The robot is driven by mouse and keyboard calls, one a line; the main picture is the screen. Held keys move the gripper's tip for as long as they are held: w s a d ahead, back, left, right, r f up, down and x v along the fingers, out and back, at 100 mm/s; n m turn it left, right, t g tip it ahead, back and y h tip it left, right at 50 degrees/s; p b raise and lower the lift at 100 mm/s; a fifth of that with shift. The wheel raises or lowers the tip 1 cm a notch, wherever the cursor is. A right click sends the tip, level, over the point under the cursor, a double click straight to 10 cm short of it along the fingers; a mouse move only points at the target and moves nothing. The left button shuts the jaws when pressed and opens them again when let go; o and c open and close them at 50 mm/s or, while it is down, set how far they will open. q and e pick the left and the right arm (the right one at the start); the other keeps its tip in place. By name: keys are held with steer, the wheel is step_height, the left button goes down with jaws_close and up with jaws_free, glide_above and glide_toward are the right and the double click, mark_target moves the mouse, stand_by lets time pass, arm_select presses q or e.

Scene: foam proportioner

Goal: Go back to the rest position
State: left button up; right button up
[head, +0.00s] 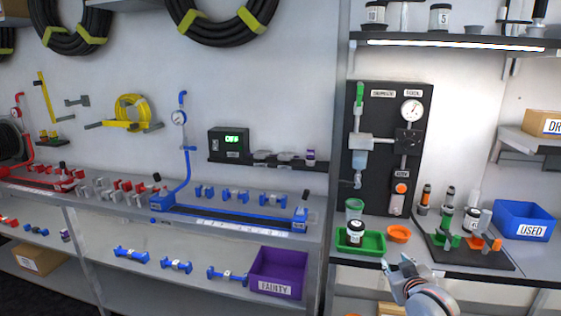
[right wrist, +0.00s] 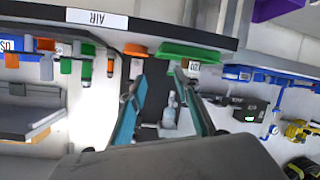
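My right gripper (head: 397,264) is low in the head view, in front of the right bench's front edge. In the right wrist view its two fingers (right wrist: 156,76) stand apart with nothing held between them. The foam proportioner panel (head: 383,190), a black board with a gauge, green and orange knobs and a clear spout, is on the wall behind the bench. My left gripper is not in view.
An orange bowl (head: 399,234), a black stand (head: 495,261) with several fittings and a blue USED bin (head: 524,208) sit on the right bench. A purple FAULTY bin (head: 278,277) and blue fittings are on the left bench. A lit shelf (head: 455,42) hangs above.

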steer(key=s+a+f+n+g+y, duration=0.1)
steer(key=s+a+f, duration=0.2)
steer(key=s+f, duration=0.5)
steer(key=s+a+f+n+y, duration=0.1)
steer(key=s+a+f, duration=0.2)
steer(key=s+f, duration=0.45)
steer(key=s+a+f+g+y, duration=0.1)
steer(key=s+a+f, duration=0.2)
steer(key=s, duration=0.7)
steer(key=s+a+f+g+y, duration=0.1)
steer(key=s+a+f+y, duration=0.1)
steer(key=s+f, duration=0.4)
steer(key=s+a, duration=0.1)
steer(key=s, duration=0.2)
steer(key=shift+s+a, duration=0.35)
steer(key=shift+a, duration=0.05)
steer(key=shift+f, duration=0.1)
